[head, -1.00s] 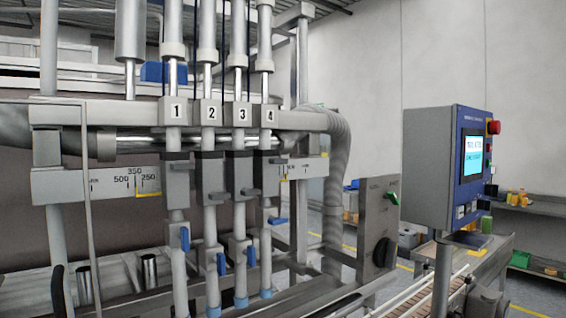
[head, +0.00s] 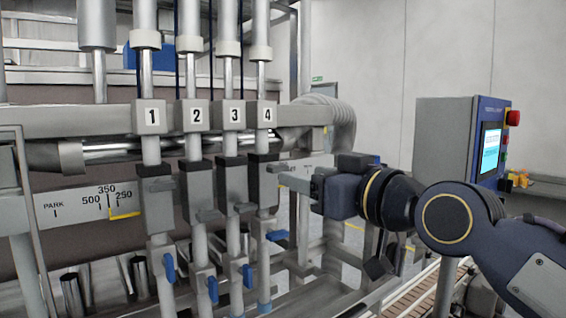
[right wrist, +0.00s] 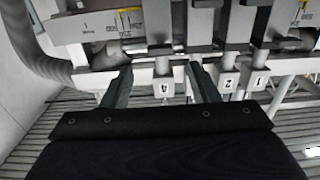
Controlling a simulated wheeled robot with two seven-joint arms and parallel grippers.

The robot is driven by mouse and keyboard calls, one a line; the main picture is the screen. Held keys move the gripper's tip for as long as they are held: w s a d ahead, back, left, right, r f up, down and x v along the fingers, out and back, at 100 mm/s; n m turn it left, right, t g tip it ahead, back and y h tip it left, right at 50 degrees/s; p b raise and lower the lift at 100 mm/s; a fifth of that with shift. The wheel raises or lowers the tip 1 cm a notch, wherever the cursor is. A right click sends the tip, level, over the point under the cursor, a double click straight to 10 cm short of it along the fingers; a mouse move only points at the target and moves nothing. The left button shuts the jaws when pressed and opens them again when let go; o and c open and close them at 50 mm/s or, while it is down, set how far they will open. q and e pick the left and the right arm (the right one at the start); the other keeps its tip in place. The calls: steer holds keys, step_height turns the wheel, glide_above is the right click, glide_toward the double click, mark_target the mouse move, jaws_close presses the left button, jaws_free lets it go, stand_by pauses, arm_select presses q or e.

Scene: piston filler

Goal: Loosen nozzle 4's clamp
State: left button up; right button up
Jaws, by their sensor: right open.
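Nozzle 4 is the rightmost column in the head view, under its number 4 plate (head: 267,114). Its clamp (head: 262,187) is a grey block with a dark top on that column, below the plate. My right gripper (head: 288,177) is open and comes in from the right, its fingertips close beside the clamp. In the right wrist view the gripper (right wrist: 161,78) has its two fingers apart, with the number 4 plate (right wrist: 164,89) showing between them. Nothing is held. Contact with the clamp cannot be told. My left gripper is not in view.
Nozzle 3's clamp (head: 231,183) stands close to the left. A blue handle (head: 277,235) sits below the clamp on nozzle 4. A ribbed hose (head: 340,122) curves behind the gripper. The control panel (head: 448,150) stands at the right.

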mark_target(281, 170)
steer(key=p+x, duration=0.2)
steer(key=x, duration=0.5)
steer(key=shift+p, duration=0.35)
steer(key=shift+c, duration=0.2)
steer(key=shift+f, duration=0.1)
steer(key=c, duration=0.9)
